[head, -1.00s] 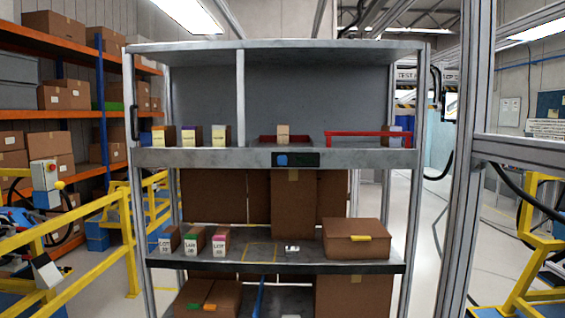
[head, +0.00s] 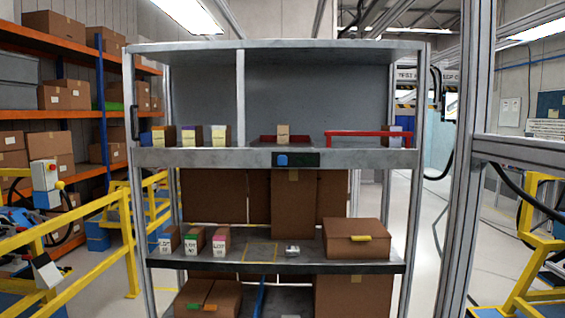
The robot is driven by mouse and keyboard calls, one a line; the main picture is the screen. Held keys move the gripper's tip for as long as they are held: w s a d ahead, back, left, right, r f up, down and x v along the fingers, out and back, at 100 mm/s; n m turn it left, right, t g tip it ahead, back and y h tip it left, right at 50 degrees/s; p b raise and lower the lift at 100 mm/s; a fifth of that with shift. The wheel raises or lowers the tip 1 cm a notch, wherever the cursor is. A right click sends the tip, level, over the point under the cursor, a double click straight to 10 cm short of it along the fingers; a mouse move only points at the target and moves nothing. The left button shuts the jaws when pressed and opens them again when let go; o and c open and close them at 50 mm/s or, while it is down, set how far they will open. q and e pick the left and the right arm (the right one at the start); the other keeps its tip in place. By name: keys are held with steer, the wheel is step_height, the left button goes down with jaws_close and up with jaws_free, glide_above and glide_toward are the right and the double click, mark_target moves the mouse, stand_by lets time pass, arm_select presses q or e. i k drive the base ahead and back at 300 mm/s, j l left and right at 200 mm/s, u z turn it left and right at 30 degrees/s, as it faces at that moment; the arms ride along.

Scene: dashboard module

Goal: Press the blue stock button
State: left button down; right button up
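The blue stock button (head: 282,160) sits on a dark panel (head: 308,159) on the front edge of the rack's upper shelf (head: 200,158), near the middle of the head view. Nothing covers it. Neither of my grippers is in the head view.
Small boxes (head: 218,136) and a red tray (head: 269,141) stand on the upper shelf, with a red bar (head: 368,133) to the right. The lower shelf holds small lot boxes (head: 221,242) and a brown box (head: 356,239). Yellow rails (head: 80,238) stand left; a metal post (head: 470,120) stands right.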

mark_target(281, 160)
steer(key=i+j+z, duration=0.2)
steer(key=i+z, duration=0.15)
steer(key=i, duration=0.2)
steer(key=i+j+z, duration=0.35)
steer(key=i, duration=0.2)
steer(key=i+j+z, duration=0.35)
steer(key=i+j, duration=0.1)
